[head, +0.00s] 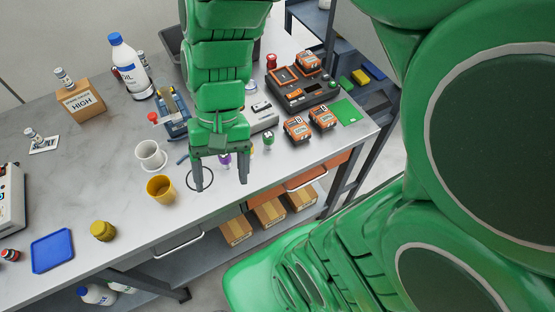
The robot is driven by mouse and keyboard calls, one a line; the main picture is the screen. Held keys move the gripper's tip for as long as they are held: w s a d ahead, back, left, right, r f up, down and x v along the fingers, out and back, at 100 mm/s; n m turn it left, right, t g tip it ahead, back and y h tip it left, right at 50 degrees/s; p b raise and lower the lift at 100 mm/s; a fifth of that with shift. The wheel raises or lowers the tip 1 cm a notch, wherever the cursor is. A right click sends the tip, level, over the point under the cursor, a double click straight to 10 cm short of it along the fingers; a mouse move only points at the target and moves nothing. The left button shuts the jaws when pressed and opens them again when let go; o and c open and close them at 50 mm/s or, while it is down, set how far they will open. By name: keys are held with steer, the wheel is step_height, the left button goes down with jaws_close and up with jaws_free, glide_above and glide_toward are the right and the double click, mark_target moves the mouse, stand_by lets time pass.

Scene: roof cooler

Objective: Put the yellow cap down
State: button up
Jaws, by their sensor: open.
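A yellow cap (103,231) with a ribbed look sits on the grey workbench (120,185), near its front edge at the left. My gripper (220,185) points down over the bench, to the right of the cap and well apart from it. Its two fingers are spread, with nothing visible held between them. A dark ring outline (200,190) shows on the bench at the left finger. A small purple item (225,160) shows partly behind the fingers.
A yellow cup (160,189) and a white mug (150,155) stand between the cap and my gripper. A blue tray (52,250) lies left of the cap. Orange-black devices (297,128) and a charger (302,90) fill the right end. The bench's middle left is clear.

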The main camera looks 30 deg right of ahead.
steer(key=s+d+r+n+t+h, duration=0.1)
steer(key=s+d+r+t+h, duration=0.1)
steer(key=d, duration=0.7)
steer(key=s+r+h, duration=0.1)
steer(key=s, duration=0.1)
steer(key=shift+s+n, duration=0.4)
